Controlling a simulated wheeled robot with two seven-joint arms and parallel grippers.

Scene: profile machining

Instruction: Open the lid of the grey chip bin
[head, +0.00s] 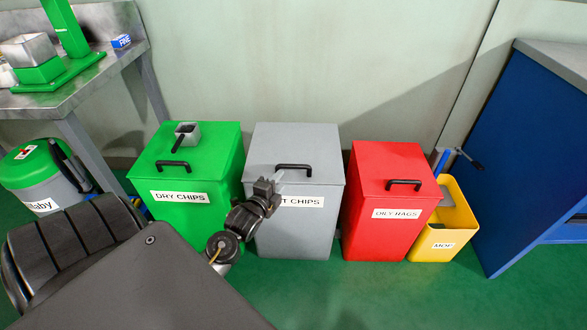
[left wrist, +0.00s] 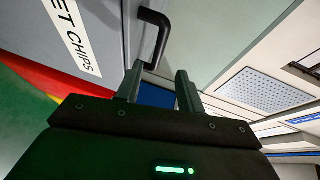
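The grey chip bin (head: 300,228) stands between the green and red bins. Its grey lid (head: 296,143) is shut and carries a black handle (head: 294,167) near the front edge. The bin's label is partly covered by my left gripper (head: 272,184), which is at the front left of the lid, close to the handle. In the left wrist view my left gripper (left wrist: 160,78) is open, its fingers apart. The handle (left wrist: 160,30) is just beyond the fingertips, nearer the left finger; I cannot tell if they touch. My right gripper is not in view.
The green dry chips bin (head: 195,213), with a small metal box (head: 189,130) on its lid, stands close left. A workbench (head: 85,85) is left, a blue cabinet (head: 520,160) far right.

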